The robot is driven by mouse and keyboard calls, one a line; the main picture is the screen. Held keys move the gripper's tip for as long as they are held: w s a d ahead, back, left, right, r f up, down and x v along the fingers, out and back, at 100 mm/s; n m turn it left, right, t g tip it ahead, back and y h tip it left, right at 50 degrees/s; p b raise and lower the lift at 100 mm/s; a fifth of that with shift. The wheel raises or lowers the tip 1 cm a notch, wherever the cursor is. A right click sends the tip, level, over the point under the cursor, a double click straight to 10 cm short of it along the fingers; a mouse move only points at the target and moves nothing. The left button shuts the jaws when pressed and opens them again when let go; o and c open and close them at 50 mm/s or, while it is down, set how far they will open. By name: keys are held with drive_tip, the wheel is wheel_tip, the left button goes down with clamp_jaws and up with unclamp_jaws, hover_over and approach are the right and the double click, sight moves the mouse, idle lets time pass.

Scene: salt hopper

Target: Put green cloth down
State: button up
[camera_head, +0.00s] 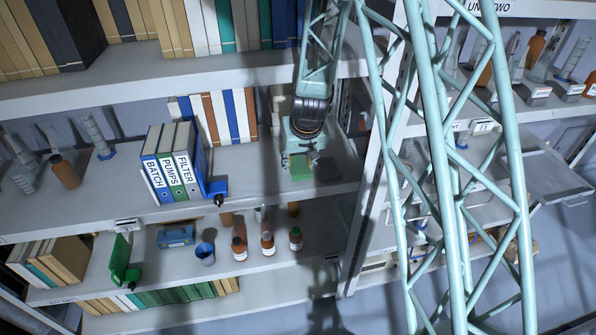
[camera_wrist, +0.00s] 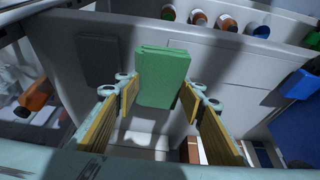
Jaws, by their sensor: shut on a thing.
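The green cloth (camera_head: 300,167) is a folded block at the right part of the middle shelf (camera_head: 250,180). In the wrist view the cloth (camera_wrist: 162,75) sits between the two yellow-padded fingers of my gripper (camera_wrist: 161,95). My gripper (camera_head: 301,152) points down over the shelf and is shut on the cloth. The cloth is at or very close to the shelf surface; I cannot tell whether it touches. Its near end between the fingers is partly hidden in the head view.
Binders (camera_head: 173,165) with a blue holder (camera_head: 215,188) stand to the left. Several bottles (camera_head: 267,243) stand on the shelf below. A shelf upright (camera_head: 372,195) is at the right. Shelf between cloth and binders is clear.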

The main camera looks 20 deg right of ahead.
sight(299, 168)
drive_tip(key=shift+w+a, duration=0.15)
drive_tip(key=shift+f+b, duration=0.45)
drive_tip(key=shift+f, duration=1.3)
drive_tip(key=shift+f, duration=0.2)
drive_tip(key=o, duration=0.9)
drive_tip(key=shift+r, duration=0.1)
drive_tip(key=shift+v, duration=1.05)
drive_tip(key=shift+p+v, duration=2.05)
drive_tip(key=shift+v, duration=3)
